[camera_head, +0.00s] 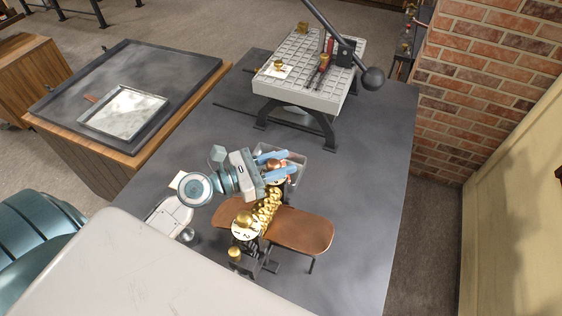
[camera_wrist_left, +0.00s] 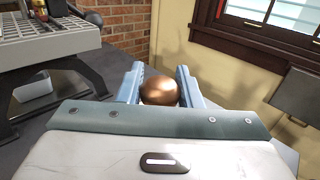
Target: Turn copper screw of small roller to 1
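The small roller (camera_head: 268,209) is a gold ribbed roller on a dark stand with brown side plates (camera_head: 303,228), in the middle of the table. A white numbered dial (camera_head: 246,233) with a brass knob (camera_head: 243,219) sits at its near end. The copper screw (camera_head: 274,166) has a round head at the far end; its dial is mostly hidden by my gripper. My left gripper (camera_head: 278,163) has its blue fingers on either side of the copper head, which also shows between them in the left wrist view (camera_wrist_left: 158,92). Whether they press on it is unclear. My right gripper is out of view.
A grey perforated machine (camera_head: 310,80) with a lever and ball handle (camera_head: 373,78) stands at the table's far side. A clear tray (camera_head: 298,163) lies behind the roller. The dark table (camera_head: 365,200) is clear to the right; a brick wall (camera_head: 480,90) stands beyond.

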